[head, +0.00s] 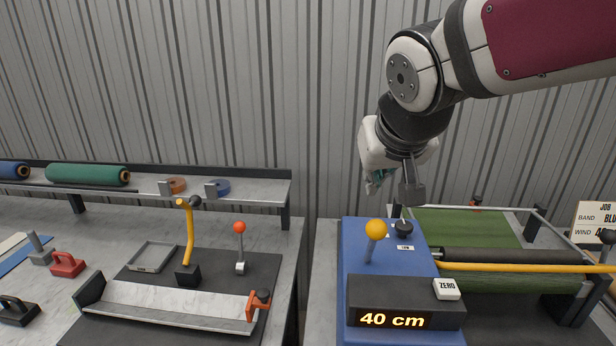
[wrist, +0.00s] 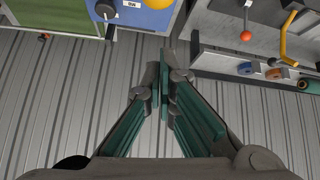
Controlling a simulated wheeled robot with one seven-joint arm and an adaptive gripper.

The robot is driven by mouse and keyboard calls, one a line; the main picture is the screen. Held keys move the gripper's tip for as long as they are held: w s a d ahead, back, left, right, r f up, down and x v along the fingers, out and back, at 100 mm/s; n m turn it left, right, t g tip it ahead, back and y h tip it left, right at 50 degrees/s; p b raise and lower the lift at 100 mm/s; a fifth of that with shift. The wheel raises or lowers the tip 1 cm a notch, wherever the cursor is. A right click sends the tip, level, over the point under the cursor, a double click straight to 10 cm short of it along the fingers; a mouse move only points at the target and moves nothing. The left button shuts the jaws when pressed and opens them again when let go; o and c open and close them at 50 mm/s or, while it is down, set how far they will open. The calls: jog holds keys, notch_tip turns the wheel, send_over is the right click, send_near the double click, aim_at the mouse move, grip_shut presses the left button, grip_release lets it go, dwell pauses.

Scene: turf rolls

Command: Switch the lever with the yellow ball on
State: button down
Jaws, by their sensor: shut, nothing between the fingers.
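The lever with the yellow ball (head: 376,230) stands on the blue housing (head: 393,262) of the machine, its grey stem leaning slightly right toward the top. The yellow ball (wrist: 157,3) also shows, cut off, at the top edge of the wrist view. My gripper (head: 374,183) is in the air above and behind the lever, apart from it. In the wrist view its green-padded fingers (wrist: 163,88) are shut with nothing between them. Whether the lever is on or off cannot be told.
A black knob (head: 403,229) sits right of the lever. A display reading 40 cm (head: 393,320) and a ZERO button (head: 447,289) are in front. A green turf roll machine is to the right. A red-ball lever (head: 240,240) and a yellow handle (head: 188,235) stand on the left bench.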

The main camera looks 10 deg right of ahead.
jog(key=v, duration=0.5)
jog(key=shift+s+a+f, duration=0.15)
jog(key=shift+s, duration=0.45)
jog(key=s+d+f+g, duration=0.1)
jog(key=s+d+f, duration=0.1)
jog(key=s, duration=0.4)
jog(key=s+d+f+g, duration=0.1)
jog(key=s+d+f, duration=0.1)
jog(key=s+f, duration=0.3)
jog(key=s, duration=0.2)
jog(key=shift+s+f+y, duration=0.25)
jog(key=shift+s+y, duration=0.05)
jog(key=shift+s, duration=0.05)
